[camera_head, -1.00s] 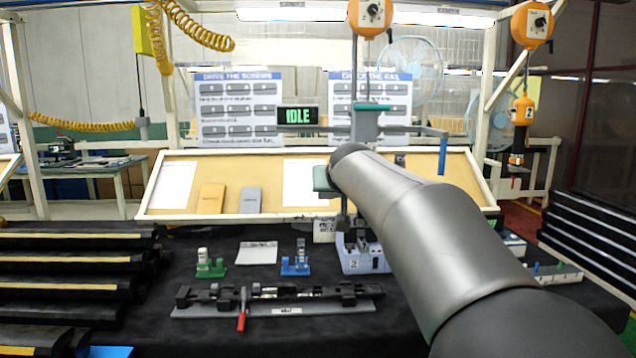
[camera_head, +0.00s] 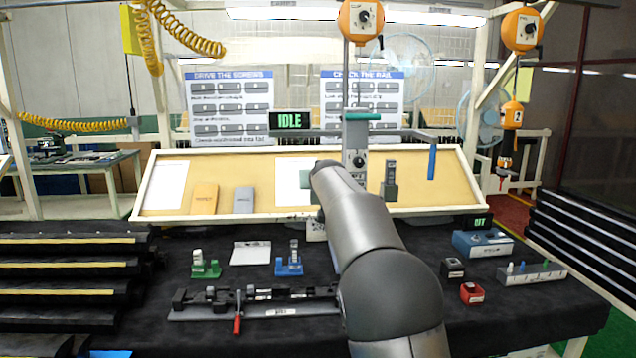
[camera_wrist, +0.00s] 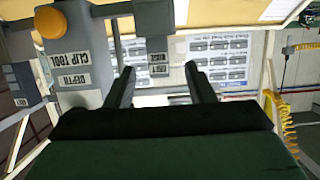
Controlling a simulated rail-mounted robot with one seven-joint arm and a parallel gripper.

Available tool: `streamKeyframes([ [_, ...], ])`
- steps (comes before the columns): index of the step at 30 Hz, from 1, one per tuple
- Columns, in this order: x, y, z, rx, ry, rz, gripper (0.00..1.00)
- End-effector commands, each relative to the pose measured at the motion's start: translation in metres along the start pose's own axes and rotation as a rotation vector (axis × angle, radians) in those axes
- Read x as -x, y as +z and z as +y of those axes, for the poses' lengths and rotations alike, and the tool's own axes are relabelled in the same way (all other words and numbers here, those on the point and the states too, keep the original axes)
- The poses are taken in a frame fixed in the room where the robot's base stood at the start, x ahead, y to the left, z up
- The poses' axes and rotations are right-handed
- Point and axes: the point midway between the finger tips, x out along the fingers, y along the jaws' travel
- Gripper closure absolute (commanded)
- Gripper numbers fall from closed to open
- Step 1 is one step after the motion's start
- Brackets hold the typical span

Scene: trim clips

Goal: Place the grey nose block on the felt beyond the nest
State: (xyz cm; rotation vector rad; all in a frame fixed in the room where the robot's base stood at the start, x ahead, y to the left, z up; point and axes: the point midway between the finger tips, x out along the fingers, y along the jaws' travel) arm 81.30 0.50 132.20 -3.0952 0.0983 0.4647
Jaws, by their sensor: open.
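My gripper (camera_wrist: 161,88) is open in the wrist view, with nothing visible held between its two fingers. In the head view it is mostly hidden behind my arm, in front of the sloped board. The nest appears to be the long grey plate (camera_head: 205,314) with a black rail and a red-handled clamp, lying on the black felt (camera_head: 255,337). Beyond it stand a green holder (camera_head: 206,270) and a blue holder (camera_head: 289,267), each with a pale upright piece. I cannot tell which piece is the grey nose block.
A white sheet (camera_head: 250,253) lies between the holders. A blue box (camera_head: 482,244), a red block (camera_head: 472,293), a black block (camera_head: 453,267) and a peg strip (camera_head: 532,273) are at right. Black rails (camera_head: 70,262) are stacked at left. A labelled grey tool unit (camera_wrist: 78,65) shows in the wrist view.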

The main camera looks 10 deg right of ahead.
Motion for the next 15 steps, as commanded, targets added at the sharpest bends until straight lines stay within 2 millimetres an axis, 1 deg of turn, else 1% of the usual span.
streamKeyframes([
  [2, -0.013, -0.006, 0.002, 0.001, 0.002, -0.003, 0.51],
  [3, -0.019, -0.006, 0.003, 0.001, 0.002, -0.005, 0.51],
  [7, -0.035, -0.004, 0.002, 0.001, 0.0, -0.003, 0.51],
  [10, -0.04, -0.004, 0.002, 0.001, 0.0, -0.001, 0.51],
  [15, -0.041, -0.002, 0.002, 0.001, 0.0, -0.001, 0.51],
])
